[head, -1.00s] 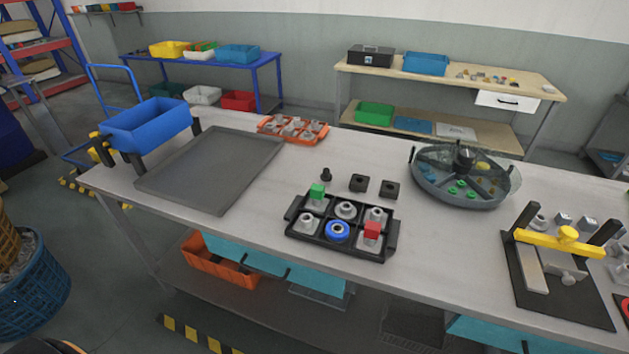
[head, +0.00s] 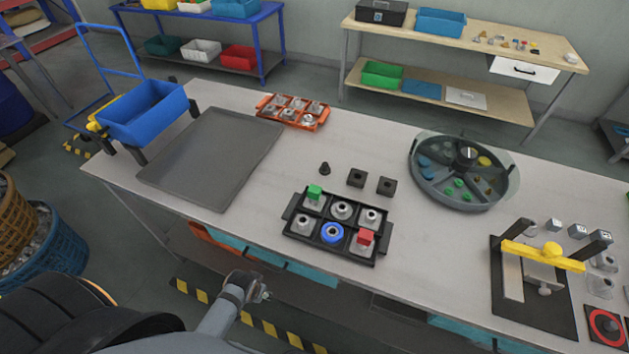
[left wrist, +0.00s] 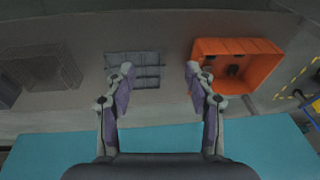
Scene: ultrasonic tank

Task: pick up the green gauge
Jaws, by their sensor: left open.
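The green gauge (head: 314,192) has a green block top and sits in the back left compartment of a black tray (head: 290,234) on the table. A red-topped piece (head: 364,239) is at the tray's front right, and a blue ring piece (head: 332,233) is at its front middle. My left gripper (head: 255,288) is in front of the table's near edge, well apart from the tray. In the left wrist view my left gripper (left wrist: 160,70) is open and empty, with the lower shelf behind it. My right gripper is not in view.
A grey flat tray (head: 215,158) and blue bin (head: 147,112) are at left. An orange tray (head: 292,112), black blocks (head: 357,178), a round divided dish (head: 463,172) and a yellow-barred fixture (head: 540,255) stand around. An orange bin (left wrist: 235,65) is on the lower shelf.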

